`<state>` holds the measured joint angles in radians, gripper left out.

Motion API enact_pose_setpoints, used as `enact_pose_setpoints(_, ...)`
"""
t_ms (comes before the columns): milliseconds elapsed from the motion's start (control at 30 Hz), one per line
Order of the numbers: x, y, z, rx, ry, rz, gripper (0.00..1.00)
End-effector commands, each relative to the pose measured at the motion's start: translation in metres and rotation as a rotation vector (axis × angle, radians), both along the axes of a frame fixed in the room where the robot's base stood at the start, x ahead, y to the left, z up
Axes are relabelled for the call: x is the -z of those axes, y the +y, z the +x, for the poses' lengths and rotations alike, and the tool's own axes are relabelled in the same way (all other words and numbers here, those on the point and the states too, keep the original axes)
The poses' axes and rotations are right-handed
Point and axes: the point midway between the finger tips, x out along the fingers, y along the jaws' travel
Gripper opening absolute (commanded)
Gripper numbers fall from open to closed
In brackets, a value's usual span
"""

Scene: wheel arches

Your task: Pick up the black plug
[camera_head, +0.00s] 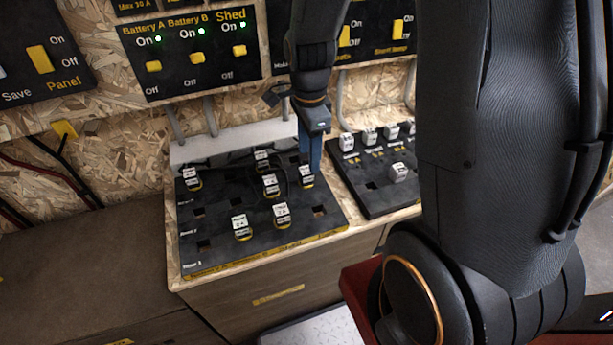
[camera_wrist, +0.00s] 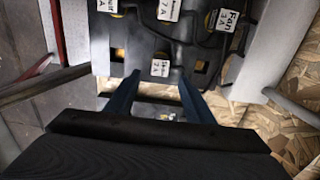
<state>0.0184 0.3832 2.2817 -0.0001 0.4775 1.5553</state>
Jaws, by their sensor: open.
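A black socket board (camera_head: 225,258) holds several plugs with white labels and yellow bases, among them a front-left plug (camera_head: 241,226), a front-middle plug (camera_head: 281,215) and a right-hand plug (camera_head: 306,176). I cannot tell which one is the black plug; a dark cable lies among them. My gripper (camera_head: 309,158) points down over the board's back right, near the right-hand plug. In the wrist view my gripper (camera_wrist: 159,92) is open, its two blue fingers apart. A labelled plug (camera_wrist: 160,68) shows between and beyond the fingertips. Nothing is held.
A second black board (camera_head: 372,206) with grey-white plugs stands to the right. Switch panels (camera_head: 190,70) with green lights hang on the chipboard wall behind. A grey rail (camera_head: 230,140) runs behind the socket board. The brown worktop (camera_head: 80,260) at left is clear.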

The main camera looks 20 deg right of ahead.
Motion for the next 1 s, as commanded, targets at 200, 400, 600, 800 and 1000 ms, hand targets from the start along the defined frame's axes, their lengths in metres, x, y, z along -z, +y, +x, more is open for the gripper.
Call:
enact_pose_setpoints(200, 0.020, 0.001, -0.001, -0.001, 0.001, 0.000, 0.48)
enact_pose_setpoints(400, 0.038, 0.005, -0.002, -0.003, 0.004, 0.000, 0.48)
enact_pose_setpoints(600, 0.061, 0.008, -0.002, -0.002, 0.002, 0.000, 0.48)
enact_pose_setpoints(800, 0.071, 0.008, -0.001, -0.002, 0.000, 0.000, 0.48)
enact_pose_setpoints(1000, 0.071, 0.008, -0.001, -0.003, -0.001, 0.000, 0.48)
